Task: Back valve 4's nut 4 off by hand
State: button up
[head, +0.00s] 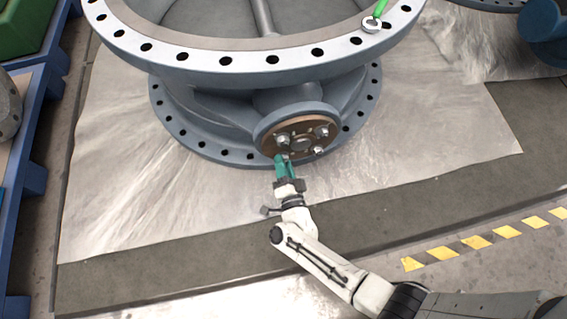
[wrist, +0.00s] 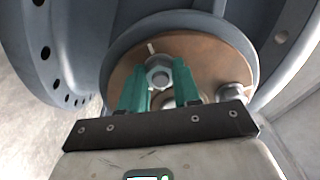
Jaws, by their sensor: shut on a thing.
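The plate also shows in the wrist view (wrist: 215,55). My gripper (head: 284,160) has green fingers and reaches the lower left of the plate. In the wrist view its fingers (wrist: 162,78) stand on either side of a hex nut (wrist: 159,72) and are shut on it. A thin stud or pin shows just above that nut. No number is readable on the valve or nut.
Another nut (wrist: 232,92) sits to the right on the plate, close to the right finger. A ring tool with a green handle (head: 373,22) lies on the upper flange rim. Wrinkled sheeting (head: 130,190) covers the floor; yellow-striped marking (head: 475,242) lies at right.

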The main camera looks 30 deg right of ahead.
jog(key=shift+f+n, duration=0.1)
jog(key=shift+n, duration=1.5)
jog(key=o, duration=1.1)
jog(key=shift+c, duration=0.2)
jog(key=p+v, duration=0.2)
jog(key=v, duration=0.9)
jog(key=shift+w, duration=0.15)
